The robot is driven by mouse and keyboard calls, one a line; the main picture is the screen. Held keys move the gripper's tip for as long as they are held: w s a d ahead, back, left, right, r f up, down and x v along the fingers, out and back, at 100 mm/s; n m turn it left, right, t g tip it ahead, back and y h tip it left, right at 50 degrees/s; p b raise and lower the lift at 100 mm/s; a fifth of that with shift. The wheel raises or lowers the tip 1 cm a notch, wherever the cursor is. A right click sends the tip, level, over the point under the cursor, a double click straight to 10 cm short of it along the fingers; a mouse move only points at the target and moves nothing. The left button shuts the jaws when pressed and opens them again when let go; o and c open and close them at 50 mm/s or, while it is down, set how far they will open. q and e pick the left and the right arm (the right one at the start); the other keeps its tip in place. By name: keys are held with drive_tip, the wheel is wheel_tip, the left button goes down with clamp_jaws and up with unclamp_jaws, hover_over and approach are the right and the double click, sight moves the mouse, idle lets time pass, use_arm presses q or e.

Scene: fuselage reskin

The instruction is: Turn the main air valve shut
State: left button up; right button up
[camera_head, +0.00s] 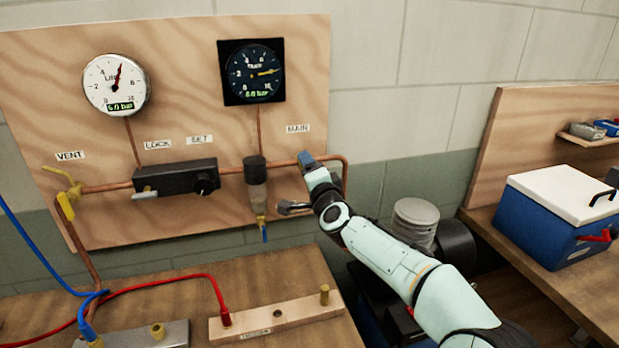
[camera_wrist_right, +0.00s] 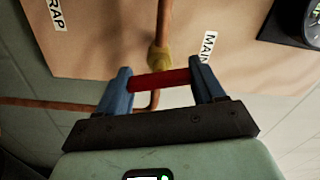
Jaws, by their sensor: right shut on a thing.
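The main air valve is a brass body (camera_wrist_right: 160,58) on a copper pipe, beside the MAIN label (camera_wrist_right: 208,46) in the right wrist view. Its red lever (camera_wrist_right: 158,80) lies between the blue fingers of my right gripper (camera_wrist_right: 162,88), which is shut on it. The lever looks roughly crosswise to the pipe there. In the head view my right gripper (camera_head: 307,163) is at the panel just below the MAIN label (camera_head: 298,128), and it hides the valve. My left gripper is not in view.
A white gauge (camera_head: 116,84) and a dark gauge (camera_head: 252,72) hang on the wooden panel (camera_head: 180,60). Below are a black regulator (camera_head: 175,178), a filter (camera_head: 256,185) and a yellow vent valve (camera_head: 65,190). Hoses cross the bench at left; a blue cooler (camera_head: 545,230) stands right.

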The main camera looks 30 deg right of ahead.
drive_tip(key=shift+s+d+r+m+b, duration=0.1)
drive_tip(key=shift+m+b, duration=0.2)
drive_tip(key=shift+m, duration=0.5)
drive_tip(key=shift+d+r+m+b, duration=0.1)
drive_tip(key=shift+m+b, duration=0.2)
drive_tip(key=shift+m, duration=0.5)
drive_tip(key=o, duration=1)
drive_tip(key=shift+o, duration=0.2)
drive_tip(key=shift+f, duration=0.15)
drive_tip(key=shift+a, duration=0.1)
drive_tip(key=shift+s+a+f, duration=0.1)
drive_tip(key=shift+s, duration=0.15)
drive_tip(key=b+v, duration=0.2)
drive_tip(key=v, duration=1)
drive_tip(key=shift+s+b, duration=0.35)
drive_tip(key=shift+b, duration=0.05)
drive_tip(key=shift+a, duration=0.1)
